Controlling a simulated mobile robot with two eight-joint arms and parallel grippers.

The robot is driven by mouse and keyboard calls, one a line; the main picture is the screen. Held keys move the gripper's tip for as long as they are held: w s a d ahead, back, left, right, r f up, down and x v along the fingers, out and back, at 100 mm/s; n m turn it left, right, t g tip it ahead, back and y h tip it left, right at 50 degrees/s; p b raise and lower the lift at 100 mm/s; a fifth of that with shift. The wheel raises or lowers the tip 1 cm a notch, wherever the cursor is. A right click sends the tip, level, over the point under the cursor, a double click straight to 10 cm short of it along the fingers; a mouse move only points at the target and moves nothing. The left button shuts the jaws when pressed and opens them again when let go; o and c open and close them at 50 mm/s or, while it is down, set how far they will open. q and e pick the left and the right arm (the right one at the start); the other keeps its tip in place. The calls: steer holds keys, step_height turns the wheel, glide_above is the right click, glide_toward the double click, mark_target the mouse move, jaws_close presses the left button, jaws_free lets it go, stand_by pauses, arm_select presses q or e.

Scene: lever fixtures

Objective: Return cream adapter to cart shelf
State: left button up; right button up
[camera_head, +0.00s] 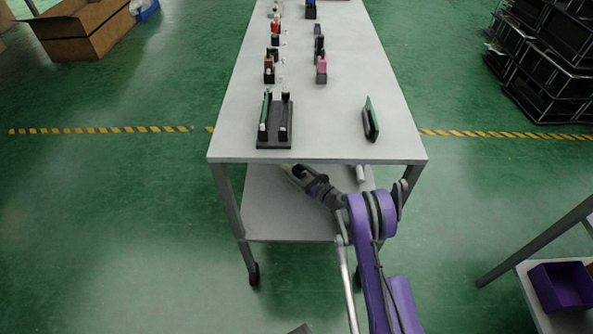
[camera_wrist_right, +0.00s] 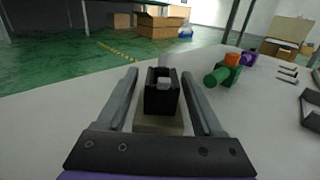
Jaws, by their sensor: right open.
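My right gripper (camera_head: 298,173) reaches under the cart's tabletop (camera_head: 330,140), over the lower shelf (camera_head: 270,215). In the right wrist view my right gripper (camera_wrist_right: 160,74) is open, with one finger on each side of a small block. The block has a cream base, which I take as the cream adapter (camera_wrist_right: 160,125), and a black, slotted upper part (camera_wrist_right: 161,95) with a light piece in it. It stands upright on the pale shelf, with gaps to both fingers. In the head view the block is not clear. My left gripper is not in view.
A green cylinder (camera_wrist_right: 217,76), with orange and purple parts behind it, lies on the shelf to the right. The tabletop holds a dark rack (camera_head: 275,142), a green panel (camera_head: 371,118) and rows of small parts. Cart legs (camera_head: 236,215) frame the shelf.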

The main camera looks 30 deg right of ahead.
steer(key=p+v, duration=0.1)
steer(key=v, duration=0.6)
steer(key=shift+s, duration=0.1)
steer(key=shift+a, duration=0.1)
stand_by(1.2)
